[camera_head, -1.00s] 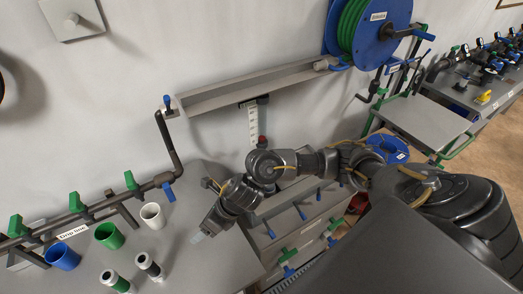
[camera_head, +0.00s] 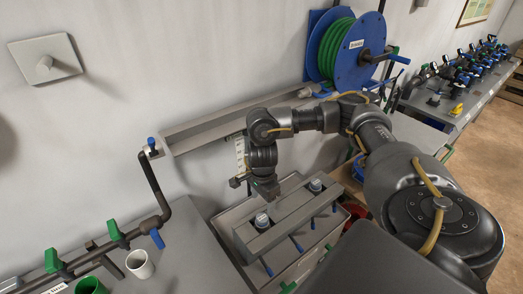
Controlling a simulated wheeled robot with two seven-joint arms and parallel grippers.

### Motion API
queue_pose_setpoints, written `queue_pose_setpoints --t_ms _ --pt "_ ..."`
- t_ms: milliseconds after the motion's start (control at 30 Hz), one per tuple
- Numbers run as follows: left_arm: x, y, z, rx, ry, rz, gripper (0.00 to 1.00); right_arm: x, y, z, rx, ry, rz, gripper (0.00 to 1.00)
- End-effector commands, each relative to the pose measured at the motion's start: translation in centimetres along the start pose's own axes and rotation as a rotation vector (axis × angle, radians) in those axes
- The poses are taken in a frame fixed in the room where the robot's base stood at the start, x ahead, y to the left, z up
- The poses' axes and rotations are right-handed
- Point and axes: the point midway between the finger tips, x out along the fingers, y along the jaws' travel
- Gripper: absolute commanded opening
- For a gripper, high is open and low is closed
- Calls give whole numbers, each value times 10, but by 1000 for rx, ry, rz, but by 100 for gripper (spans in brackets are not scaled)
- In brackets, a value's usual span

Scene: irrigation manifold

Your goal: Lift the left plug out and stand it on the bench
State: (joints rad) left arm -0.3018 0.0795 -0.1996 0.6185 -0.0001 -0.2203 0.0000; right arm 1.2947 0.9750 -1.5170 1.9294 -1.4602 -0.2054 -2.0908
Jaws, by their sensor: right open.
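A grey manifold block (camera_head: 290,214) stands in the middle with blue-handled levers along its front. The left plug (camera_head: 262,220) is a light, round-topped piece seated in the block's top at its left end. A second, similar plug (camera_head: 315,185) sits further right. My right gripper (camera_head: 262,192) is open and points down, a little above and behind the left plug, apart from it. Its fingertips are partly hidden by the hand. My left gripper is not in view.
The grey bench (camera_head: 195,255) to the left has clear room near its right part. A white cup (camera_head: 140,263) and a green cup (camera_head: 90,286) stand at its left. A pipe with green valves (camera_head: 117,234) runs along the wall; a hose reel (camera_head: 345,50) hangs behind.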

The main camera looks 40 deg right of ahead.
Motion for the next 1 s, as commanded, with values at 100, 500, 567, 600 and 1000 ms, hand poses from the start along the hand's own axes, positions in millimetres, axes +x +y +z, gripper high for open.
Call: queue_pose_setpoints --t_ms 100,500,567,600,1000 --pt "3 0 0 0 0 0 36 23 1 1 1 -2 6 65" --pt "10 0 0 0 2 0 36 78 0 2 -1 -3 1 65" --pt "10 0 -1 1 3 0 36 82 -1 2 0 -2 -1 65" --pt "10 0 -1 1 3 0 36 84 -1 2 0 -2 -1 65" --pt "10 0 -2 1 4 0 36 86 -1 2 -1 -2 -2 58"
